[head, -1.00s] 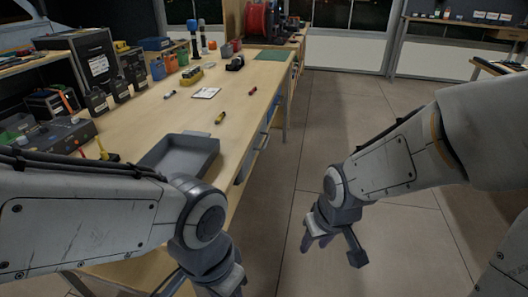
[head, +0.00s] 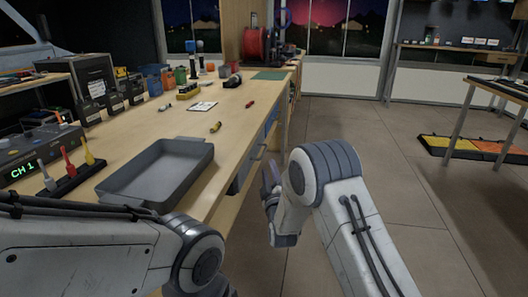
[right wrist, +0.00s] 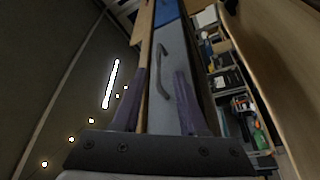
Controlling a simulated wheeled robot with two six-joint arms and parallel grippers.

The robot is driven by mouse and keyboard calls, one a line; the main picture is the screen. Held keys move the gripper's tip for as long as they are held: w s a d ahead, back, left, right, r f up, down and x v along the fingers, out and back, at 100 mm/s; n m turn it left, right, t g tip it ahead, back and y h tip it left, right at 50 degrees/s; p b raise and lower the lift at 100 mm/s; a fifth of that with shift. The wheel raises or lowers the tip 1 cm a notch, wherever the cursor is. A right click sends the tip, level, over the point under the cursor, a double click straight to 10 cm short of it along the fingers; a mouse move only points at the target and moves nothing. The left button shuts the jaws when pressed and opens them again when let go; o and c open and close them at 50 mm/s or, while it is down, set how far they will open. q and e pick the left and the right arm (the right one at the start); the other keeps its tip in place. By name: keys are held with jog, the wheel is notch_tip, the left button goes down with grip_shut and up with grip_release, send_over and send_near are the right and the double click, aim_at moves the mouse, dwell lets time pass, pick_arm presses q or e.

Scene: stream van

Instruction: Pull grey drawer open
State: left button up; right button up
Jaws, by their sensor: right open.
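The grey drawer (head: 236,181) is under the bench's right edge in the head view, and its front looks about flush with the bench. My right gripper (head: 268,190) is beside the bench near the drawer, partly hidden by my own forearm.
The wooden bench (head: 232,118) carries a grey tray (head: 158,172) near its front edge, and markers and boxes farther back. A blue drawer (head: 271,119) is farther along the bench. The floor (head: 345,130) right of the bench is clear.

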jog(key=b+x, duration=0.2)
jog(key=x, duration=0.8)
jog(key=shift+w+r, duration=0.15)
jog(key=shift+w, duration=0.05)
grip_shut()
jog(key=shift+a, duration=0.1)
dwell(1.0)
